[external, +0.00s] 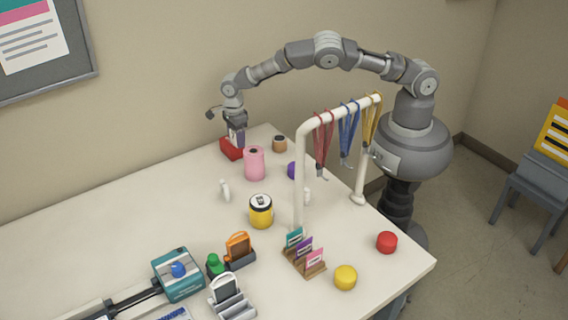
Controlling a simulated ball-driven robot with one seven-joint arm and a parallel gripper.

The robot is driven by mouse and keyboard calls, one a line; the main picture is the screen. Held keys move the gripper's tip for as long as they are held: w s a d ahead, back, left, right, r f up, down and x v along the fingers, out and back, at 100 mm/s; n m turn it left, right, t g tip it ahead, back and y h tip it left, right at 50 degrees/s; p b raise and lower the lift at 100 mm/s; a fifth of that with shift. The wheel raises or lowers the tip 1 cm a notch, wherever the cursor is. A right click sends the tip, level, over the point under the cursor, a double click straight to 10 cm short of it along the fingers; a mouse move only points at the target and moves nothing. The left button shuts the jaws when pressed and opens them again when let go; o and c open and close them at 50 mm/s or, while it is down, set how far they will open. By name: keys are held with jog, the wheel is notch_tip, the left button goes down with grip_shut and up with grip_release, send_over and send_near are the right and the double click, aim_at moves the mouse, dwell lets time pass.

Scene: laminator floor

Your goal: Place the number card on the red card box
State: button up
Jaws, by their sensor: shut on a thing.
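The red card box (229,149) sits at the back of the white table, near the wall. My gripper (236,133) points down directly over it. It is shut on a small purple and pale piece, which appears to be the number card (237,142). The piece is upright at the top of the red box. At this size I cannot tell whether it touches the box, and no number can be read.
A pink canister (254,164) and a brown jar (280,144) stand close to the red box. A white rack (301,180) with hanging lanyards stands to the right. A wooden holder (304,263) with three cards is at the front.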

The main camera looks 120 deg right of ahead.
jog(key=shift+f, duration=0.2)
jog(key=o, duration=1)
jog(key=shift+o, duration=0.2)
jog(key=shift+r, duration=0.15)
